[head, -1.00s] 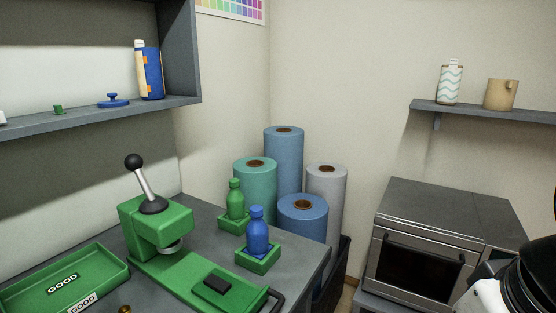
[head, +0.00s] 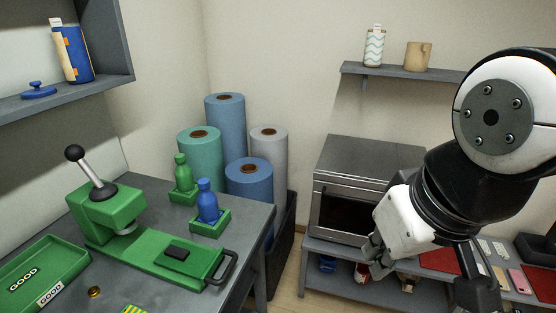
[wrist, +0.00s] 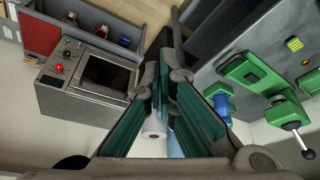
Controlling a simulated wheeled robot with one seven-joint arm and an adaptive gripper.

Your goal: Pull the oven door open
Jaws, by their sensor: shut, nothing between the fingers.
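The oven (head: 370,152) is a grey metal box on a grey bench at the right of the head view. Its front has a dark door window (head: 340,214), partly hidden by my arm in that view. In the wrist view the oven door (wrist: 106,75) looks shut, with a red knob on the panel beside it. My gripper (head: 374,258) hangs in front of the oven's lower right side in the head view. In the wrist view the fingers of my gripper (wrist: 167,68) are closed together with nothing between them, and they look apart from the oven.
A green press (head: 115,215) and two bottles in green holders stand on the left table (head: 262,222). Several tall rolls (head: 225,125) stand in the corner. A wall shelf (head: 400,73) hangs above the oven. Small items lie on the bench's lower shelf.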

